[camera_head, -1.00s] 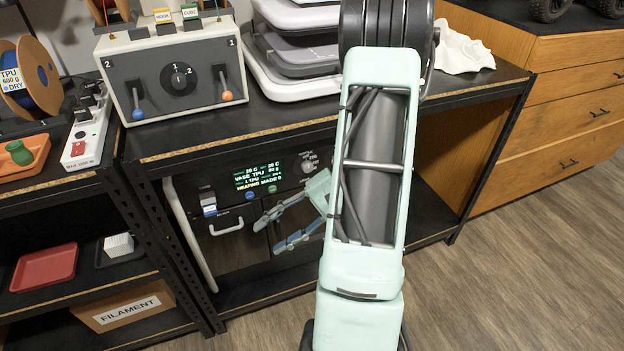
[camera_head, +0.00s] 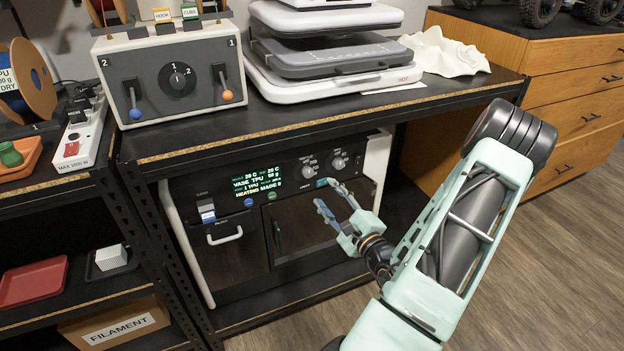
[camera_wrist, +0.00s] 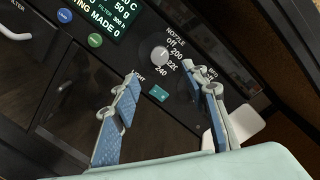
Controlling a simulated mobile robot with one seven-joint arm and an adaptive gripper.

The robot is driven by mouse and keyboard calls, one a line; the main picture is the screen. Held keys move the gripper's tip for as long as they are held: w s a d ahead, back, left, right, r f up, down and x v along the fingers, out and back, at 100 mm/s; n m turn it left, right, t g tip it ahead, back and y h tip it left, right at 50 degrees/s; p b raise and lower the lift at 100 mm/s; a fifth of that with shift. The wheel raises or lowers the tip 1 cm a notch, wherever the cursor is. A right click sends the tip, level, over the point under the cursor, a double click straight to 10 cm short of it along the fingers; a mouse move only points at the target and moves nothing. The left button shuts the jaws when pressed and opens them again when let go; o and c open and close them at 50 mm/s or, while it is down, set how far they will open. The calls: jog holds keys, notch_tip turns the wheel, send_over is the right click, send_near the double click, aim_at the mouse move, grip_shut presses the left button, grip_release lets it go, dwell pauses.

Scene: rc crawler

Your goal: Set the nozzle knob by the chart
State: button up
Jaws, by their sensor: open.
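The nozzle knob (camera_head: 310,167) is the left of two round knobs on the dark printer panel under the bench. In the wrist view the nozzle knob (camera_wrist: 159,53) is a pale dial marked off, 200, 220 and 240; I cannot tell its exact setting. My gripper (camera_head: 327,193) is open and empty, its fingers just below and in front of the panel. In the wrist view my gripper (camera_wrist: 163,71) has its blue-padded fingers apart, with the knob between and beyond them. The right finger partly hides the bed knob there. I cannot make out a chart.
The bed knob (camera_head: 339,160) sits right of the nozzle knob. A lit display (camera_head: 260,178) reads vase TPU and heating. A teal light button (camera_wrist: 159,93) lies below the knob.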

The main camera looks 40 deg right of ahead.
aim_at(309, 174)
jog(key=w, duration=0.3)
jog(key=w+d, duration=0.1)
jog(key=w, duration=0.2)
jog(key=w+b, duration=0.1)
jog(key=w, duration=0.2)
jog(key=shift+w+d, duration=0.2)
jog(key=shift+c, duration=0.2)
grip_shut()
